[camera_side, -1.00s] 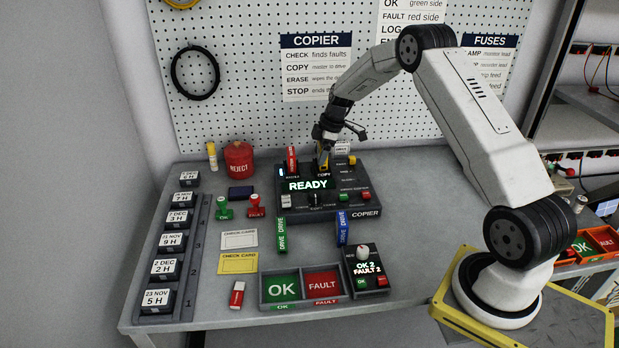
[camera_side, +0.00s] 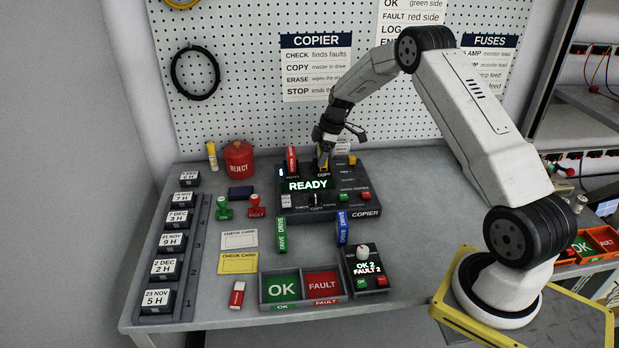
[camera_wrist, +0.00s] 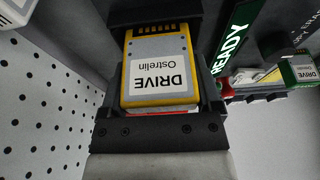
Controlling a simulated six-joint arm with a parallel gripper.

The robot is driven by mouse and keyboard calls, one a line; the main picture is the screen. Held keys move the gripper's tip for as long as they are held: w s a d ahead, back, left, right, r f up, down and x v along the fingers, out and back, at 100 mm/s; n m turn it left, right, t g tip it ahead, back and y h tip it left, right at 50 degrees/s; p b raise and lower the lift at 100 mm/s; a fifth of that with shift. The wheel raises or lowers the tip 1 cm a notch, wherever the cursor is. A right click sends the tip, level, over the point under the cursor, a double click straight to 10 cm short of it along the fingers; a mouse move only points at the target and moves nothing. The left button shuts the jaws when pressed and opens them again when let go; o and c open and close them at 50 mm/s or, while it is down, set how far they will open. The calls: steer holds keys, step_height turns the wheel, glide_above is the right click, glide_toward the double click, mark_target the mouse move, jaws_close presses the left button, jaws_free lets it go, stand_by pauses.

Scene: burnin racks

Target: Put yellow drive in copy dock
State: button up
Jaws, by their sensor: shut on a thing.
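The yellow drive (camera_wrist: 158,98), labelled "DRIVE Ostrelin", is held in my gripper (camera_wrist: 158,105), which is shut on it. In the wrist view its contact end points into a dark slot edge at the top. In the side view my gripper (camera_side: 324,157) is low over the back of the copier (camera_side: 300,200), at the copy dock; the drive is mostly hidden there by the gripper. I cannot tell how deep the drive sits in the dock. The copier screen (camera_side: 308,185) reads READY.
A red drive (camera_side: 291,160) stands in the copier slot left of my gripper. The red reject can (camera_side: 239,160) is to the left. The OK and FAULT tray (camera_side: 303,304) is in front.

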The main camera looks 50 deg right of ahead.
steer(key=shift+f, duration=0.55)
stand_by(1.3)
steer(key=o, duration=1.1)
steer(key=shift+r, duration=0.15)
steer(key=shift+r, duration=3.4)
